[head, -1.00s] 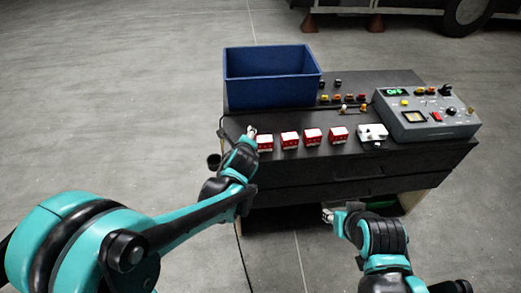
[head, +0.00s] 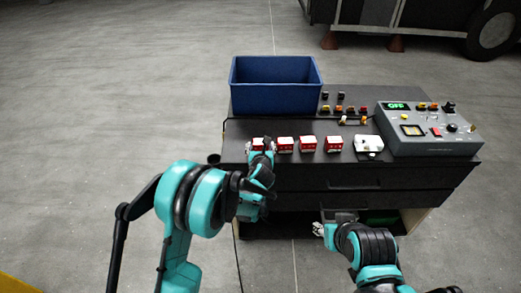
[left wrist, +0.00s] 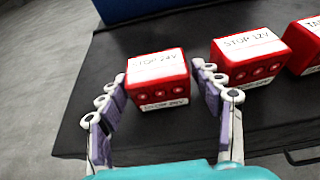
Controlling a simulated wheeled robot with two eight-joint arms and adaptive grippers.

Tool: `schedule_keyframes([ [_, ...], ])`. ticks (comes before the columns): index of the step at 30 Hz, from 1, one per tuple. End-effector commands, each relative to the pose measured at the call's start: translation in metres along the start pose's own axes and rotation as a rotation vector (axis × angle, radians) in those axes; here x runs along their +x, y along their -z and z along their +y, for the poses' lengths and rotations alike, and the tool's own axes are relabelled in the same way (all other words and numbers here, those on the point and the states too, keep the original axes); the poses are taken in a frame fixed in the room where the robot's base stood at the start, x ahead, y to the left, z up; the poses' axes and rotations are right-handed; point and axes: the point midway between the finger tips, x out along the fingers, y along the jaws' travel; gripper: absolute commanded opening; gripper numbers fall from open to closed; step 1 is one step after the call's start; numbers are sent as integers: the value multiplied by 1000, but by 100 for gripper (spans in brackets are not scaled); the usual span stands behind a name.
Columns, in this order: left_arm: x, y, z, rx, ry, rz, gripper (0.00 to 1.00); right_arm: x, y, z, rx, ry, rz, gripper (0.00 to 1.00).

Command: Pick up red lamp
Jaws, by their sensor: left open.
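Several red lamps with white labels stand in a row on the dark cabinet top. The leftmost lamp (head: 257,142) is partly hidden by my left gripper (head: 262,149) in the head view. In the left wrist view this lamp, labelled STOP 24V (left wrist: 157,80), sits between the tips of my open left gripper (left wrist: 159,72). A lamp labelled STOP 12V (left wrist: 248,57) is just right of the right finger. Two more red lamps (head: 308,144) (head: 334,144) stand farther right. My right gripper (head: 318,229) is low in front of the cabinet; its jaws are too small to read.
A blue bin (head: 275,102) stands behind the lamps. A white lamp-like unit (head: 368,144) ends the row. A grey control box (head: 430,133) with a green display is at the right. Small coloured parts (head: 350,110) lie behind the row. The cabinet top (head: 235,130) is bare at front left.

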Motion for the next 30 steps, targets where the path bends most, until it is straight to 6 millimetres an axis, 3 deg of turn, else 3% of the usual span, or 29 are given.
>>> schedule_keyframes([
  [3,11,0,1,-1,-1,0,66,3,-2,0,0,0,0,40],
  [10,12,-1,1,-1,0,0,66,3,-2,0,0,0,0,40],
  [11,12,-1,1,-1,0,0,60,3,-2,0,0,0,0,40],
  [15,12,-1,1,-2,0,0,23,3,-2,0,0,0,0,40],
  [25,11,-2,0,-2,0,0,22,2,-1,0,0,0,0,40],
  [30,6,-14,1,-2,0,0,22,-4,3,0,0,0,0,40],
])
